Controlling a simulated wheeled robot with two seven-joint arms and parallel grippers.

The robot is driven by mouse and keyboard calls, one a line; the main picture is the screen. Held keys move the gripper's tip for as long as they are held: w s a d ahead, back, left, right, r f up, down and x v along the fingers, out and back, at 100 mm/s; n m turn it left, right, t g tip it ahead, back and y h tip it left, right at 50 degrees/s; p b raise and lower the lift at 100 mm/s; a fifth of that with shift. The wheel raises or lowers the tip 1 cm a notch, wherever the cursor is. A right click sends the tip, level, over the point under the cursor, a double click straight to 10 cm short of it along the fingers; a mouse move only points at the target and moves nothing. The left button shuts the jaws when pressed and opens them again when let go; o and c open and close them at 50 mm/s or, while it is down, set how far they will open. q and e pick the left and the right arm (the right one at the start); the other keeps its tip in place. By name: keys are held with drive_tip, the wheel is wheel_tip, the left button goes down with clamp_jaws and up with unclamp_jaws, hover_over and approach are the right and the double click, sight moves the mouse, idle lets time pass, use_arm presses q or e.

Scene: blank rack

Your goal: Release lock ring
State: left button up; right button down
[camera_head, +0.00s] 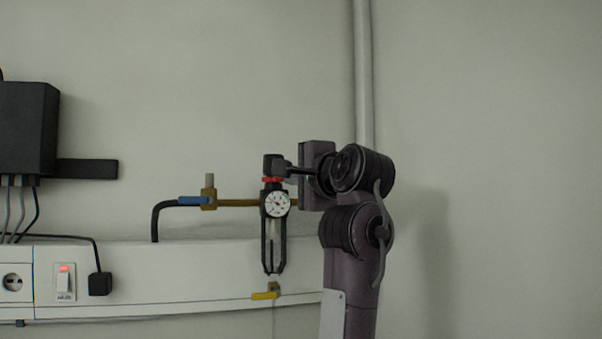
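A regulator (274,225) with a round white gauge (277,204) is mounted upright on the wall. A red ring (272,180), likely the lock ring, shows around its neck just below a dark knob (273,165). My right gripper (287,170) reaches in from the right at the height of the knob and ring. Its fingers point left and meet or overlap the knob in the picture; I cannot tell whether they are shut on it. My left gripper is not in view.
A white wall trunking (190,285) carries a lit red switch (65,281). A black box (27,128) hangs at the left. A vertical pipe (363,70) stands behind my arm.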

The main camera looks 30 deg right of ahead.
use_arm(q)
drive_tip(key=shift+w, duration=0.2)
use_arm(e)
drive_tip(key=shift+w+d+f, duration=0.1)
drive_tip(key=shift+d, duration=0.05)
drive_tip(key=shift+h, duration=0.3)
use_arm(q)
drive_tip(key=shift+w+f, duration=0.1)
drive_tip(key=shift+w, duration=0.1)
use_arm(e)
drive_tip(key=shift+a+m+h, duration=0.2)
drive_tip(key=shift+m+h, duration=0.4)
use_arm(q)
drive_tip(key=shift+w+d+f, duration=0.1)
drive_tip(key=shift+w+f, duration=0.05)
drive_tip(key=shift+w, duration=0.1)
use_arm(e)
drive_tip(key=shift+a+m+g+h, duration=0.15)
drive_tip(key=shift+m+h, duration=0.3)
drive_tip(key=shift+h, duration=0.25)
drive_tip(key=shift+a+m+g+h, duration=0.15)
drive_tip(key=shift+m+h, duration=0.3)
drive_tip(key=shift+h, duration=0.25)
